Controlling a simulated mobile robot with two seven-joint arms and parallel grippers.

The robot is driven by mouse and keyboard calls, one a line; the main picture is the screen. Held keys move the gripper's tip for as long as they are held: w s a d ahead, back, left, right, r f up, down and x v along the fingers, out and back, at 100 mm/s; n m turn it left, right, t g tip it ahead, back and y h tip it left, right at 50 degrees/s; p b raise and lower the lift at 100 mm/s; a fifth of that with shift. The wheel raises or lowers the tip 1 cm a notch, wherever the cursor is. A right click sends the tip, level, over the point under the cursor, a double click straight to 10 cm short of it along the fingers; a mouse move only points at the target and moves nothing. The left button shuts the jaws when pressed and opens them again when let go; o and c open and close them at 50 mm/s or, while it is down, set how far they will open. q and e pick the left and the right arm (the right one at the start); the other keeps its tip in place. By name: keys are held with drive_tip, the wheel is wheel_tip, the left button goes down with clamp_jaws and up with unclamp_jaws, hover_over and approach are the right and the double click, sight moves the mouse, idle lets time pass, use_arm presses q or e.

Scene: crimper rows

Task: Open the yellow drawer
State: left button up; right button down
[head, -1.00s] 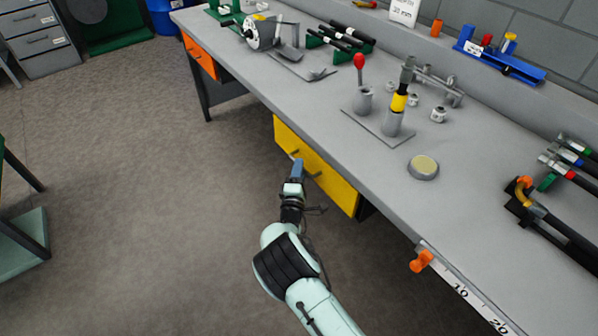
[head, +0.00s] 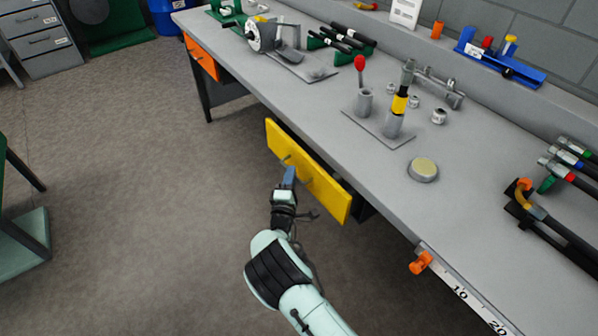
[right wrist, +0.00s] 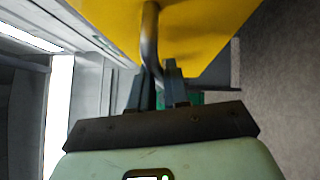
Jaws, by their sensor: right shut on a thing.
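The yellow drawer (head: 325,189) is under the grey workbench, its front standing out a little from the bench. Its grey bar handle (right wrist: 150,40) crosses the front. My right gripper (head: 290,174) is at the handle, and in the right wrist view its fingers (right wrist: 158,82) are shut on the bar. The drawer's inside is hidden from the head view by its front and the bench top. My left gripper is not in view.
The grey bench top (head: 310,110) carries a crimping tool stand, a round tin (head: 423,169) and several hand tools. An orange drawer (head: 202,57) is farther left. An orange clamp (head: 421,263) sits on the front edge. The floor (head: 130,200) before the drawer is clear.

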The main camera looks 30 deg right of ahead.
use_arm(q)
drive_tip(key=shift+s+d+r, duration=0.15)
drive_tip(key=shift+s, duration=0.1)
use_arm(e)
drive_tip(key=s+a, duration=0.1)
drive_tip(key=a, duration=2.1)
drive_tip(key=shift+s, duration=0.4)
drive_tip(key=c, duration=1.2)
unclamp_jaws()
drive_tip(key=shift+o, duration=0.2)
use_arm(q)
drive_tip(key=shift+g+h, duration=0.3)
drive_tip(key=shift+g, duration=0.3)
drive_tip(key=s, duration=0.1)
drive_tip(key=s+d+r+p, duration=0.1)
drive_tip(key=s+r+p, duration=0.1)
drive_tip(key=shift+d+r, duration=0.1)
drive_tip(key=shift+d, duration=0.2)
use_arm(e)
drive_tip(key=v, duration=1.3)
drive_tip(key=shift+s+a, duration=0.15)
